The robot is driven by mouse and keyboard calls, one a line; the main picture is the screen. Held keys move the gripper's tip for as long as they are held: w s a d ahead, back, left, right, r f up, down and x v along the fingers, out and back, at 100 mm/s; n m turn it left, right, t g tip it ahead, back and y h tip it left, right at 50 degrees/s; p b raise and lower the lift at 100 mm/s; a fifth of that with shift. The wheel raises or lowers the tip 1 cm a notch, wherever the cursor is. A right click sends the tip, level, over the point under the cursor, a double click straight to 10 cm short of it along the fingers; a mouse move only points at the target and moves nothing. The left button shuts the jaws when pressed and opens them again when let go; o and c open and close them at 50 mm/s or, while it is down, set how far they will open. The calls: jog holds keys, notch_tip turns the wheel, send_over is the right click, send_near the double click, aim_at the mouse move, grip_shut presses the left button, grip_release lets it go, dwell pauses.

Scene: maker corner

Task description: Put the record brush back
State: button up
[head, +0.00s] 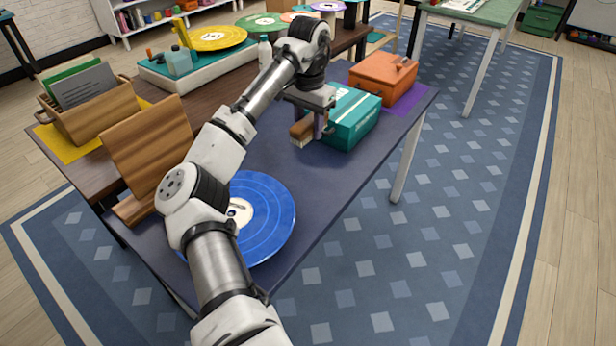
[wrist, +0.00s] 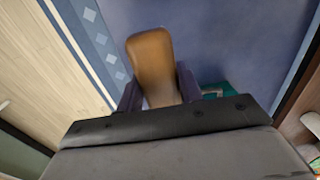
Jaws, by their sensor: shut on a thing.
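The record brush (head: 301,131) has a brown wooden back and pale bristles. My gripper (head: 318,125) is shut on it and holds it just left of the teal box, with the bristles facing down. I cannot tell whether the bristles touch the table. In the wrist view the brush's brown wooden body (wrist: 151,62) stands out between the two dark fingers of my gripper (wrist: 159,92). Part of the brush is hidden by the fingers.
The teal box (head: 354,122) and an orange box (head: 384,78) stand at the dark table's far right. A blue record (head: 268,222) lies nearer, partly behind my arm. A wooden stand (head: 150,150), a file crate (head: 88,118) and a turntable (head: 200,68) are left. The table's right-front is clear.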

aim_at(309, 185)
notch_tip(309, 185, down, 17)
jog(key=shift+r, duration=0.1)
dwell(0.3)
jog(key=o, duration=0.5)
jog(key=shift+f, duration=0.2)
jog(key=o, duration=0.5)
jog(key=shift+c, duration=0.2)
notch_tip(309, 185, up, 12)
jog(key=shift+r, duration=0.2)
